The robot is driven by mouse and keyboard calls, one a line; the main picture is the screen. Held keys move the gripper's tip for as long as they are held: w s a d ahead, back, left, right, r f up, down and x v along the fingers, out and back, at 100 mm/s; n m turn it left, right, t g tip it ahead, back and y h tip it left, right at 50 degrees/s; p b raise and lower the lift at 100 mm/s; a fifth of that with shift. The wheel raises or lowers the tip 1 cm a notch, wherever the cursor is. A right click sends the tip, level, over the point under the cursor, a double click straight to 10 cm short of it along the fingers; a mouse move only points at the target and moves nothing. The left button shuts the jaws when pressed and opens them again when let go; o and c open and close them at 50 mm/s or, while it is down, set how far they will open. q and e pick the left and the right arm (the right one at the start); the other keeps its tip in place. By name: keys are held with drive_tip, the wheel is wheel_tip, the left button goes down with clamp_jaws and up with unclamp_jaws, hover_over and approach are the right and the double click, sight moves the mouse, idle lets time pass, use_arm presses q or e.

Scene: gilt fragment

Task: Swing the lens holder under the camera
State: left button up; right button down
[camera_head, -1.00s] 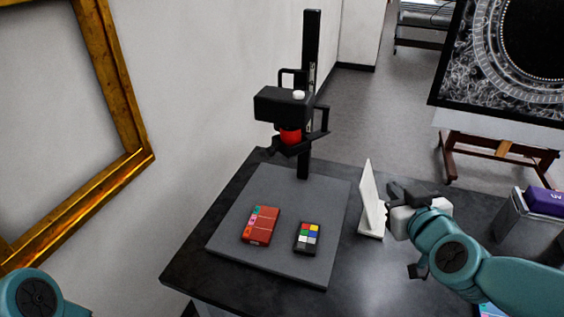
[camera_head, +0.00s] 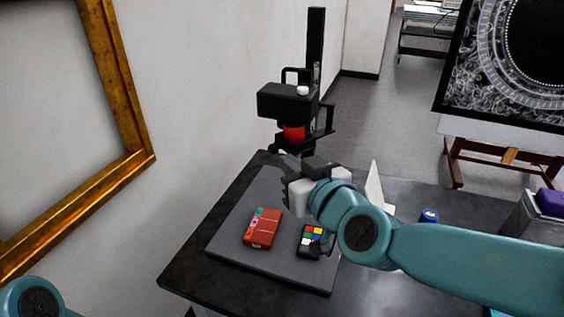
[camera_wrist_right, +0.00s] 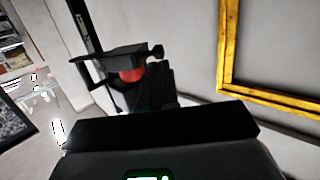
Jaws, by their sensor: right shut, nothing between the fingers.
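The black camera (camera_head: 288,101) hangs on a dark upright column (camera_head: 316,45), with a red ring (camera_head: 294,132) below its body. A black bracket (camera_head: 327,118) sticks out at its right. A dark flat piece below the red ring (camera_head: 292,147) may be the lens holder; its shape is partly hidden behind my gripper. My right gripper (camera_head: 287,164) is shut and empty, just below and in front of it; I cannot tell whether they touch. In the right wrist view the shut fingers (camera_wrist_right: 162,88) point up beside the red ring (camera_wrist_right: 132,75). My left gripper is out of view.
A white upright panel (camera_head: 376,186) stands behind my right arm. A blue-topped item (camera_head: 428,215) is to the right. A gilt frame (camera_head: 130,125) is at left.

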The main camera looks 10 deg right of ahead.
sight(273, 151)
drive_tip(key=x, duration=0.3)
drive_tip(key=shift+w+a, duration=0.1)
drive_tip(key=shift+w, duration=0.25)
drive_tip(key=shift+w+a, duration=0.2)
drive_tip(key=shift+w, duration=0.05)
drive_tip(key=w+a, duration=0.1)
drive_tip(key=w+a+p, duration=0.1)
drive_tip(key=w, duration=0.1)
drive_tip(key=shift+w+p, duration=0.15)
drive_tip(key=shift+p, duration=0.15)
drive_tip(key=shift+w, duration=0.1)
